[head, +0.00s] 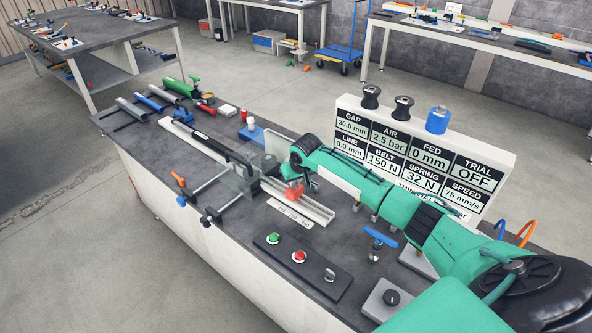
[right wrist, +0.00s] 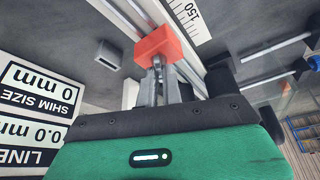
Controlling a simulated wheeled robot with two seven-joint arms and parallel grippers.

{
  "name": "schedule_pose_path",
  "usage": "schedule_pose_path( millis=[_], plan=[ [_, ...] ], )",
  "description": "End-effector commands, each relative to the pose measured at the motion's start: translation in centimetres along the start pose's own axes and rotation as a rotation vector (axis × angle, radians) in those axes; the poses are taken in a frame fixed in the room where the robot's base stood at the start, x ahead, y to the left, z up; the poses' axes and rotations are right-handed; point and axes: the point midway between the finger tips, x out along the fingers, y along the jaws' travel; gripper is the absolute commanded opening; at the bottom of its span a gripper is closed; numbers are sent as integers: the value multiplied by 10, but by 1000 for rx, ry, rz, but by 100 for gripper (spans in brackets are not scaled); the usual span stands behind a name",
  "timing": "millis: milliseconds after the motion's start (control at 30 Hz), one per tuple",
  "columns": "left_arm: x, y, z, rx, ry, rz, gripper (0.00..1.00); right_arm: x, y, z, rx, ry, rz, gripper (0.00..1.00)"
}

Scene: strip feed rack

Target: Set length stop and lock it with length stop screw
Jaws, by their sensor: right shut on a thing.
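The red block (head: 293,191), which looks like the length stop, sits on the pale rail (head: 318,207) with a printed scale strip (head: 290,214) beside it. In the right wrist view the red block (right wrist: 158,46) is just beyond my fingertips, on the rail near the scale's 150 mark. My right gripper (right wrist: 158,66) is shut, its two fingers close together at the block's near side. The exact part between the fingertips is hidden, and I cannot make out the length stop screw. My left gripper is not in view.
A clear guard panel (head: 247,178) and a black bar (head: 222,149) stand along the rail to the left. A button panel (head: 301,262) lies in front. A blue-handled valve (head: 379,238) and the display board (head: 425,160) are to the right. Tools crowd the bench's far left.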

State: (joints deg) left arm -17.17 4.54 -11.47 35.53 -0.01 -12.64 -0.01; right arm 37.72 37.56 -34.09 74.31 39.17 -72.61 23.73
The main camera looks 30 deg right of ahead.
Motion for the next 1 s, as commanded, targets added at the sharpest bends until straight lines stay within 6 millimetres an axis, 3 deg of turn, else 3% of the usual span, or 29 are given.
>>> schedule_pose_path(
  millis=[33, 400, 1000],
  plan=[
    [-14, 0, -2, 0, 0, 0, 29, -6, -2, -3, 41, -1, 15, 0],
    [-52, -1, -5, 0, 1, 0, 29, -4, -5, -3, 366, -1, 149, 0],
    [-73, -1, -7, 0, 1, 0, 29, 0, -7, -5, 814, 1, 335, 0]
  ],
)
